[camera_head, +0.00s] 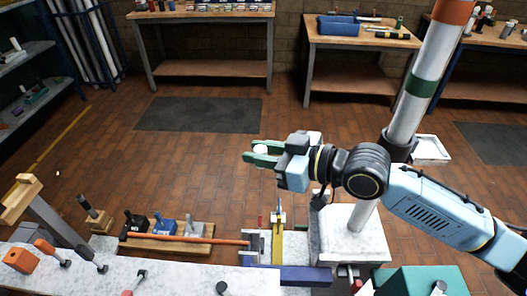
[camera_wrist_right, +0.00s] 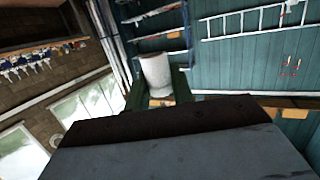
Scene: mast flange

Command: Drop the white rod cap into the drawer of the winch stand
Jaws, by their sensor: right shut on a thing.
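My right gripper (camera_head: 262,154) is shut on the white rod cap (camera_head: 262,149) and holds it in the air above the brick floor. In the right wrist view the cap (camera_wrist_right: 157,75) sits between the green fingers, upright in the picture. Below it in the head view, a pale block (camera_head: 352,228) stands under the mast. Beside it is a low grey surface with a yellow bar (camera_head: 277,240) and a blue front edge (camera_head: 290,275). I cannot tell for sure which part is the winch stand's drawer. My left gripper is not in view.
A mast with green and orange bands (camera_head: 430,70) rises at the right, with a white tray (camera_head: 432,150) beside it. A wooden rack (camera_head: 185,238) with several blocks and an orange rod (camera_head: 190,238) lies at lower left. Workbenches (camera_head: 210,16) line the back; open floor lies between.

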